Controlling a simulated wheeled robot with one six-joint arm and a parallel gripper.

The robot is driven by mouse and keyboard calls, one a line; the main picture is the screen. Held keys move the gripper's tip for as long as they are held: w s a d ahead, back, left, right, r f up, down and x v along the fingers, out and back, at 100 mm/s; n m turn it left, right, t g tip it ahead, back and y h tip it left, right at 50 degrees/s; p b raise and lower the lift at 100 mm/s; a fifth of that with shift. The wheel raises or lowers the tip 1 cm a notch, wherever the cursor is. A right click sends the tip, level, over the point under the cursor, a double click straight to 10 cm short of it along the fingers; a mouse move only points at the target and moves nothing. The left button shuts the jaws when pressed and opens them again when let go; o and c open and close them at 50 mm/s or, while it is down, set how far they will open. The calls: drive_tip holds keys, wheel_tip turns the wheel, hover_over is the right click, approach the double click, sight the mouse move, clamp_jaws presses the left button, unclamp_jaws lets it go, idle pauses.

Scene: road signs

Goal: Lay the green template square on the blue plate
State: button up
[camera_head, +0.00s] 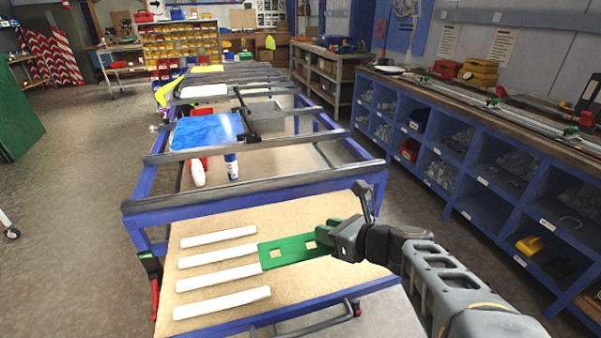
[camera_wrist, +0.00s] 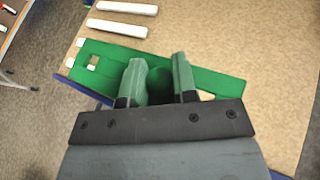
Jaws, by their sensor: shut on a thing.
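The green template square (camera_head: 290,250) is a long flat piece with square holes. In the head view it is over the right part of the low tan board, beside the ends of the white strips. My gripper (camera_head: 338,238) is at its right end. In the wrist view the template (camera_wrist: 105,66) runs across behind my gripper (camera_wrist: 158,82), whose fingers are closed around a dark green raised part of it. I cannot tell whether the template touches the board. The blue plate (camera_head: 206,131) lies farther back on the dark bars of the blue frame.
Several white strips (camera_head: 218,279) lie on the tan board (camera_head: 190,263). A dark bar (camera_head: 250,193) crosses the frame in front of the plate. A blue-and-white can (camera_head: 232,168) and a white bottle (camera_head: 198,174) stand below bar level. Blue shelving (camera_head: 480,160) lines the right.

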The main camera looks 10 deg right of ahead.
drive_tip(key=shift+m+t+h, duration=0.3)
drive_tip(key=shift+m+h, duration=0.1)
drive_tip(key=w+r, duration=0.1)
drive_tip(key=w+d+r, duration=0.1)
drive_tip(key=w+r, duration=0.1)
drive_tip(key=shift+d+p, duration=0.3)
drive_tip(key=shift+p, duration=0.1)
drive_tip(key=w+f+m+t+h+p, duration=0.1)
drive_tip(key=w+f+m+h+p, duration=0.2)
drive_tip(key=w+p, duration=0.6)
wheel_tip(320, 180, down, 3)
drive_tip(key=shift+d+r+p, duration=0.15)
drive_tip(key=shift+d+p, duration=0.1)
drive_tip(key=shift+p, duration=0.05)
